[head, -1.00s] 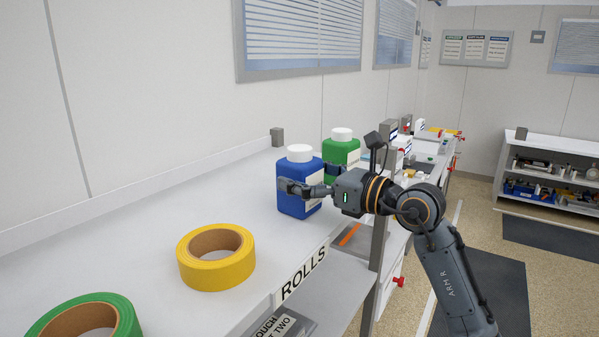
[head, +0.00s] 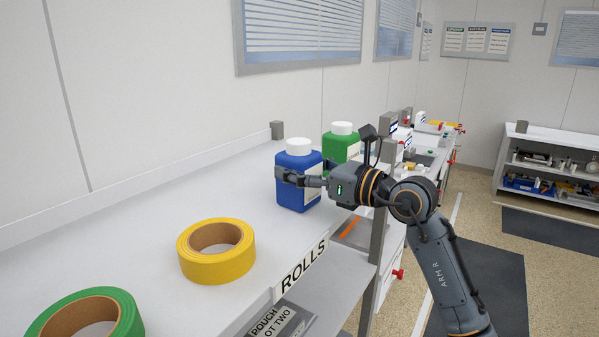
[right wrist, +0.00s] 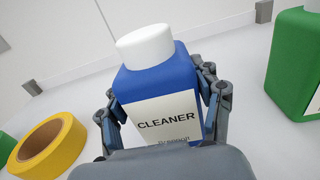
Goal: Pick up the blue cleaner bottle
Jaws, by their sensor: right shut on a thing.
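The blue cleaner bottle (head: 297,192) with a white cap stands upright at the white bench in the head view. In the right wrist view the bottle (right wrist: 160,82) fills the middle, its CLEANER label facing the camera. My right gripper (head: 289,177) is shut on the bottle, with fingers on both sides of its body; it also shows in the right wrist view (right wrist: 162,108). I cannot tell if the bottle's base is clear of the bench top. My left gripper is not in view.
A green bottle (head: 343,147) stands close behind the blue one. A yellow tape roll (head: 216,268) and a green tape roll (head: 122,320) lie on the bench (head: 120,240) nearer the camera. A ROLLS sign (head: 302,266) hangs on the bench's front edge.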

